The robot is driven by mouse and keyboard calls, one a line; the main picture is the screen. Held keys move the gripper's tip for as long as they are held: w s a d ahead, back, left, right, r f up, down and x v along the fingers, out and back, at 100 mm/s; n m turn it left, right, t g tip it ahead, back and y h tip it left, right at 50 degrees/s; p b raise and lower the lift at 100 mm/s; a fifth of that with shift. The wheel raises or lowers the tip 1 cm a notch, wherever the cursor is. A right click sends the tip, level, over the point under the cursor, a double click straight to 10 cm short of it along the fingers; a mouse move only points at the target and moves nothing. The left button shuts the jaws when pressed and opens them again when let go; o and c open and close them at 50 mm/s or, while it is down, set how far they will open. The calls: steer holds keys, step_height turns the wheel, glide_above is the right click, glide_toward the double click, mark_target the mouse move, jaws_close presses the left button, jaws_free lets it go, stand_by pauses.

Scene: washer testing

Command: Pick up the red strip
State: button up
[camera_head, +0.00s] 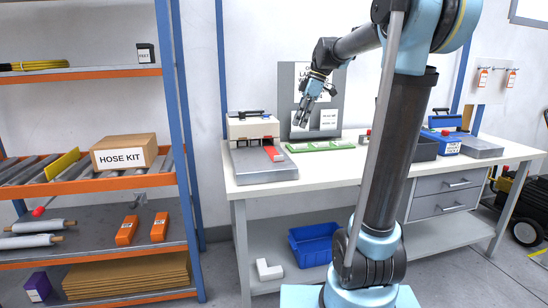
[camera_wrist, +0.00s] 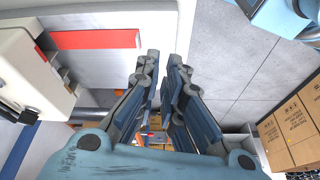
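The red strip (camera_head: 272,154) lies on top of a low grey unit (camera_head: 252,168) at the left end of the white workbench. In the wrist view the red strip (camera_wrist: 95,39) shows flat at upper left, apart from my fingers. My gripper (camera_head: 303,116) hangs in the air above and right of the strip in the head view, in front of a grey board. In the wrist view my gripper (camera_wrist: 164,57) has its two fingers apart, with a narrow empty gap between them. Nothing is held.
A beige box-like device (camera_head: 253,126) stands behind the strip. A green strip-like item (camera_head: 320,146) lies to its right. A dark tray (camera_head: 422,148) and blue toolbox (camera_head: 446,142) are farther right. A shelf rack (camera_head: 175,90) stands left of the workbench (camera_head: 310,175).

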steer(key=w+a+r+n, duration=0.2)
steer(key=w, duration=0.2)
glide_toward(275, 161)
steer(key=shift+s+a+f+n, duration=0.2)
steer(key=shift+a+f+n, duration=0.1)
steer(key=shift+n, duration=0.1)
steer(key=shift+d+x, duration=0.15)
steer(key=shift+x, duration=1.2)
steer(key=shift+d+x, duration=0.1)
steer(key=shift+x, duration=1.25)
steer(key=shift+f, duration=0.1)
jaws_close()
